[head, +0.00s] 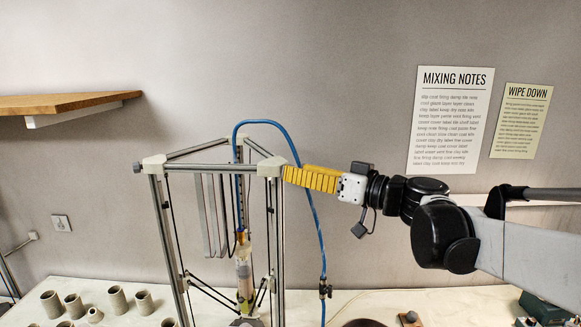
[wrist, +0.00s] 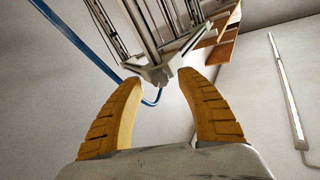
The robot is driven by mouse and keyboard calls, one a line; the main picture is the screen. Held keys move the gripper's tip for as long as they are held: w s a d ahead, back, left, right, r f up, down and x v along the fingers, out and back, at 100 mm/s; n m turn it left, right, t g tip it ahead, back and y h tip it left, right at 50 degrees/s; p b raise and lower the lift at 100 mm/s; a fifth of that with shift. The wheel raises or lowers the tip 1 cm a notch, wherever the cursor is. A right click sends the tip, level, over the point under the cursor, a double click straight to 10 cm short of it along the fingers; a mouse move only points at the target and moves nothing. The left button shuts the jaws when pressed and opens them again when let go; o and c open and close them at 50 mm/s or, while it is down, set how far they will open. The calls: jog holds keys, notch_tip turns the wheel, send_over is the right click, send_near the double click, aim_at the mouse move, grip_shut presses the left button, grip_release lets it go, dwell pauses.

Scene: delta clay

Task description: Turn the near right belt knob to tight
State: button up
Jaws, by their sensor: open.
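The delta clay printer (head: 278,250) is a tall frame of metal posts with pale corner brackets. Its near right top bracket (head: 270,167) is right at the tips of my gripper (head: 288,175). In the wrist view this bracket (wrist: 155,74) lies just beyond and between the tips of my open yellow fingers (wrist: 159,82). Nothing is held. I cannot make out the near right belt knob or its setting; the fingers may hide it in the head view. A small dark knob (head: 137,168) shows at the left top bracket.
A blue hose (head: 318,225) arches over the printer and hangs down beside my fingers. Several clay cups (head: 52,303) stand on the table at lower left. A wooden shelf (head: 65,104) is on the left wall. Open air lies above the printer.

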jog(key=shift+x, duration=0.95)
grip_shut()
jog(key=shift+m, duration=0.3)
jog(key=m+b, duration=0.1)
jog(key=m, duration=0.3)
jog(key=shift+m, duration=0.4)
jog(key=m+b, duration=0.1)
jog(key=m, duration=0.4)
jog(key=m+b, duration=0.1)
jog(key=m, duration=0.4)
jog(key=shift+m+g, duration=0.3)
jog(key=shift+g, duration=0.1)
jog(key=m, duration=0.4)
jog(key=shift+m+b, duration=0.4)
jog(key=shift+m, duration=0.3)
